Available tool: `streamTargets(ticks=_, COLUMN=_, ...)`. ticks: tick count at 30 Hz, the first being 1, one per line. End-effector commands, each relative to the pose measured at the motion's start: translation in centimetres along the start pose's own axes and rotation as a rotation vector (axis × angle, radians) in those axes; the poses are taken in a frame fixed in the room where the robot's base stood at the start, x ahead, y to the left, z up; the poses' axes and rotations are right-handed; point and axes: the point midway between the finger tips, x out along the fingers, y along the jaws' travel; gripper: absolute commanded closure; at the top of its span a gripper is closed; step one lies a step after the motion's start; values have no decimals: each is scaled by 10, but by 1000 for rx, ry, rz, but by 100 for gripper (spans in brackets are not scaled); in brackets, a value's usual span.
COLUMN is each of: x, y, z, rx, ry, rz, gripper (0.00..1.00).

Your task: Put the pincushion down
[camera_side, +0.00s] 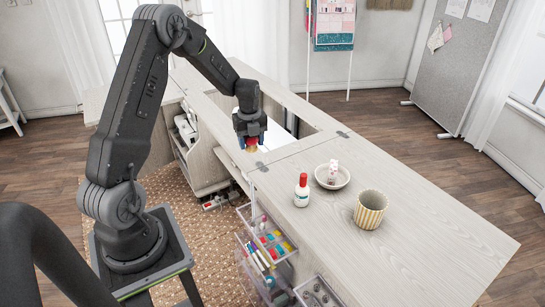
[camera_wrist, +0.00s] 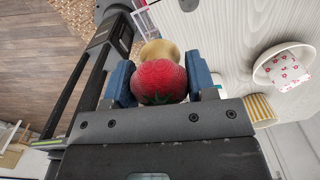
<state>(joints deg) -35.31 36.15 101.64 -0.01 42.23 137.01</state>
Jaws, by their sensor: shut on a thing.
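The pincushion (camera_side: 252,148) is a red tomato shape with a cream base. It sits between the two blue fingers of my gripper (camera_side: 250,135), which is shut on it. In the wrist view the pincushion (camera_wrist: 159,82) fills the space between the fingertips of my gripper (camera_wrist: 160,80), and its cream base (camera_wrist: 160,49) shows beyond the red part. In the side view my gripper is near the front edge of the pale wooden cabinet top (camera_side: 410,255), by the opening. I cannot tell how high the pincushion is above the surface.
A red-capped white bottle (camera_side: 301,192), a white bowl (camera_side: 346,183) holding a pink-patterned white item (camera_side: 333,169), and a yellow-striped cup (camera_side: 370,211) stand on the top. Clear drawers (camera_side: 266,238) hang open below the front edge. The right end is clear.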

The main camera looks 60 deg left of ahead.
Motion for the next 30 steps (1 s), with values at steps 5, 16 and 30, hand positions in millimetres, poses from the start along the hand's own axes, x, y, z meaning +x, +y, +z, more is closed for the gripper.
streamTargets(ticks=5, x=-22, y=5, z=4, rx=0, ry=-4, rz=-3, gripper=72)
streamTargets(ticks=16, x=-54, y=-20, z=-26, rx=-15, ry=0, rz=0, gripper=72)
streamTargets(ticks=30, x=-53, y=-107, z=-191, rx=-120, ry=0, rz=1, gripper=72)
